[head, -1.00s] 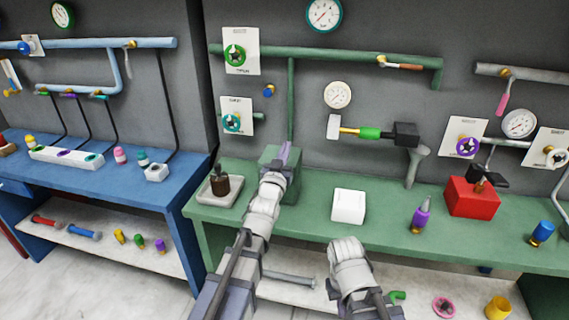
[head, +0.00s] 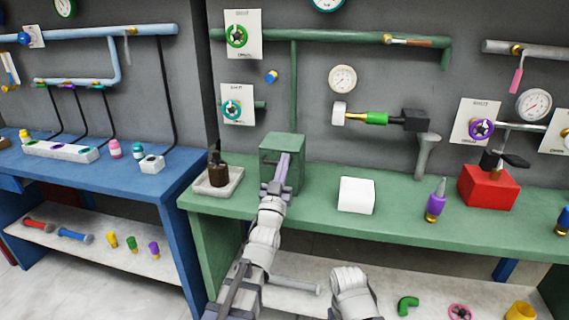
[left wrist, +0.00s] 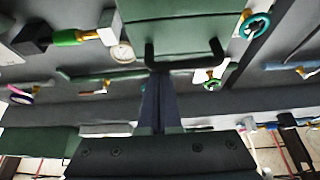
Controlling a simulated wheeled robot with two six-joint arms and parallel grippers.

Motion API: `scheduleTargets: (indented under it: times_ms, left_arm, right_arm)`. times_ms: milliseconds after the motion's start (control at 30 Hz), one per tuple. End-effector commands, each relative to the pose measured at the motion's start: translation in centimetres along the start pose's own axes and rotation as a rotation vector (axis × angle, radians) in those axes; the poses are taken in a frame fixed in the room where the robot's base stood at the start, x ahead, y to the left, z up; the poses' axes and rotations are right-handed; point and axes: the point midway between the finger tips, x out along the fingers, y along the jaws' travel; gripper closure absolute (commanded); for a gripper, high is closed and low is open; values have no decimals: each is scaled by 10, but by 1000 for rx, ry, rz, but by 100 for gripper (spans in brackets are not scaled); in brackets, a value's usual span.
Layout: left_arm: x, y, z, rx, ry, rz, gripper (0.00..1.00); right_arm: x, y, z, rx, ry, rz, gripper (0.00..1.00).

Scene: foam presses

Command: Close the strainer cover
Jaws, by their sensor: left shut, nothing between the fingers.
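The strainer seems to be the green box (head: 276,142) at the back of the green bench, just right of the grey tray. In the left wrist view a green panel (left wrist: 185,12) with a dark U-shaped handle (left wrist: 186,64) fills the top middle; it seems to be its cover. How far the cover stands open I cannot tell. My left gripper (head: 284,156) is shut and empty in front of the box, hiding part of its front. In the left wrist view its fingers (left wrist: 158,78) point at the handle; contact is unclear. My right gripper is out of view; only its arm shows.
A grey tray (head: 229,188) with a dark bottle (head: 218,172) stands left of the box. Green pipework (head: 330,36) runs along the wall. Bench between box and white block is clear.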

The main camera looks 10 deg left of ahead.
Motion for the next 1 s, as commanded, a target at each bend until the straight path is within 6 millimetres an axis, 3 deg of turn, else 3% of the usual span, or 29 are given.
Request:
scheduleTargets:
  times_ms: [200,1000]
  left_arm:
    - [-10,0,12,0,-3,0,100]
    - [-17,0,18,0,-6,0,100]
  right_arm:
    - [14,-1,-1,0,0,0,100]
    - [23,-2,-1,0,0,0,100]
